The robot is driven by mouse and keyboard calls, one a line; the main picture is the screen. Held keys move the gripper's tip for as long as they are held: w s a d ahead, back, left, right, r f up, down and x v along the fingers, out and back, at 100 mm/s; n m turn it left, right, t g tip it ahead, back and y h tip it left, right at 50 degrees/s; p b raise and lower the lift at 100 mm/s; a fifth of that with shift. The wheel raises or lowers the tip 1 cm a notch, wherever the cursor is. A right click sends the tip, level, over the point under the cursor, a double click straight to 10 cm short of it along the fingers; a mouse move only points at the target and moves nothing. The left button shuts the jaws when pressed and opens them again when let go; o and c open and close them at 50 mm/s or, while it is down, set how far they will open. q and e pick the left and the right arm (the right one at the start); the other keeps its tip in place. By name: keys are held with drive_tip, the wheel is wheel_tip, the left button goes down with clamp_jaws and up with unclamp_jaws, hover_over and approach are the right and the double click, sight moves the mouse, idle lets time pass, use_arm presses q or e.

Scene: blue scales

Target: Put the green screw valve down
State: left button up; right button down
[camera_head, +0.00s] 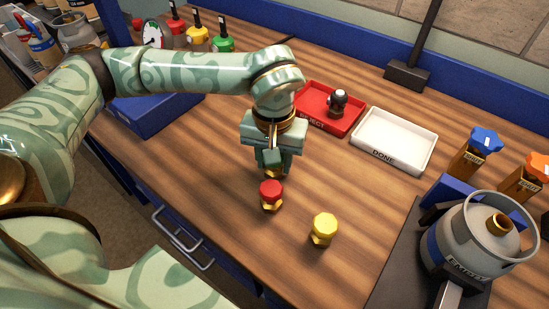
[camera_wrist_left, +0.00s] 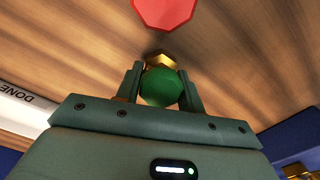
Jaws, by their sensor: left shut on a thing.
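My left gripper (camera_head: 272,160) points down over the wooden table, behind the red screw valve (camera_head: 271,194). In the left wrist view its two fingers (camera_wrist_left: 161,88) are shut around the green cap of the green screw valve (camera_wrist_left: 161,87), with the brass part (camera_wrist_left: 160,60) showing past it. In the head view the fingers mostly hide this valve. I cannot tell whether its base touches the table. The red valve also shows in the wrist view (camera_wrist_left: 165,12), apart from the green one. A yellow screw valve (camera_head: 324,228) stands upright to the right. My right gripper is out of view.
A red REJECT tray (camera_head: 308,96) holding a dark-and-grey fitting (camera_head: 338,102) and an empty white DONE tray (camera_head: 394,140) lie behind. A grey canister (camera_head: 475,235) stands at right. Blue and orange-topped valves (camera_head: 484,140) (camera_head: 538,165) stand beyond it. Table between yellow valve and DONE tray is clear.

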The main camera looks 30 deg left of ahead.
use_arm(q)
drive_tip(key=shift+f, duration=0.15)
drive_tip(key=o, duration=1.2)
drive_tip(key=shift+c, duration=0.2)
